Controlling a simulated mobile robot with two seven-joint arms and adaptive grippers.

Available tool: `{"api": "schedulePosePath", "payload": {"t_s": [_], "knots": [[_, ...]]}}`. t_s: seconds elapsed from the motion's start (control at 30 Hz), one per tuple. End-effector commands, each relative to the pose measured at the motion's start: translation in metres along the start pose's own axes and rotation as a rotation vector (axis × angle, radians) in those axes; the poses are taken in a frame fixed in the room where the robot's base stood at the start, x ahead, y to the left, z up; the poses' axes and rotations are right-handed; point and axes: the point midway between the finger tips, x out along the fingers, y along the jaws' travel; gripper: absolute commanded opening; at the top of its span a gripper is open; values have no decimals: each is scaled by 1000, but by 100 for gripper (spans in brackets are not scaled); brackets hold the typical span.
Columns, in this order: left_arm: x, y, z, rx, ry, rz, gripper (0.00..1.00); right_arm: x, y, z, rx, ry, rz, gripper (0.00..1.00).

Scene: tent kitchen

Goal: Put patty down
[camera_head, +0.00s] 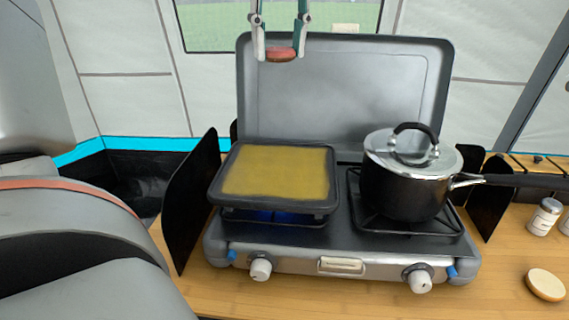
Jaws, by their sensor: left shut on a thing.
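A reddish-brown patty (281,55) is held between the fingertips of my left gripper (280,50), at the top of the head view. The gripper points down and is shut on the patty's sides. It shows in front of the upper edge of the stove's raised grey lid (345,100), and the patty is in the air. Below it in the picture, a square dark griddle pan (213,190) with a yellow cooking surface (276,173) sits on the left burner. My right gripper is not in view.
A black pot (400,192) with a shiny lid stands on the right burner, its handle pointing right. Dark wind panels (190,200) flank the camping stove (340,250). A blue flame (265,216) shows under the pan. A bun piece (545,284) and shakers (544,216) are on the wooden counter.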

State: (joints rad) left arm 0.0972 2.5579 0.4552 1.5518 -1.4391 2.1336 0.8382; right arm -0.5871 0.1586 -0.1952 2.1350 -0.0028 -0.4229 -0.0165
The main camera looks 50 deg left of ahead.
Motion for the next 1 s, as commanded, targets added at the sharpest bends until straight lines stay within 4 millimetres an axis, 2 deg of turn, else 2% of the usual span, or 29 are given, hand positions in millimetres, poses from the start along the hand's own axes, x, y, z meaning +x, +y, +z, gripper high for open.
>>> {"api": "schedulePosePath", "payload": {"t_s": [0.2, 0.6, 0.7, 0.83, 1.0], "knots": [[42, -1, -5, 3, 7, 9, 18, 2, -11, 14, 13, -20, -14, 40], [134, 0, -17, 3, 7, 7, 18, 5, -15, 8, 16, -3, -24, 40], [148, 1, -18, 1, 5, 4, 18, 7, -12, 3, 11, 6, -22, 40], [155, 1, -19, 0, 1, 1, 18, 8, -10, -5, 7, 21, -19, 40], [168, 1, -21, 0, 4, 2, 18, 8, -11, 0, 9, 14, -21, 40]]}}
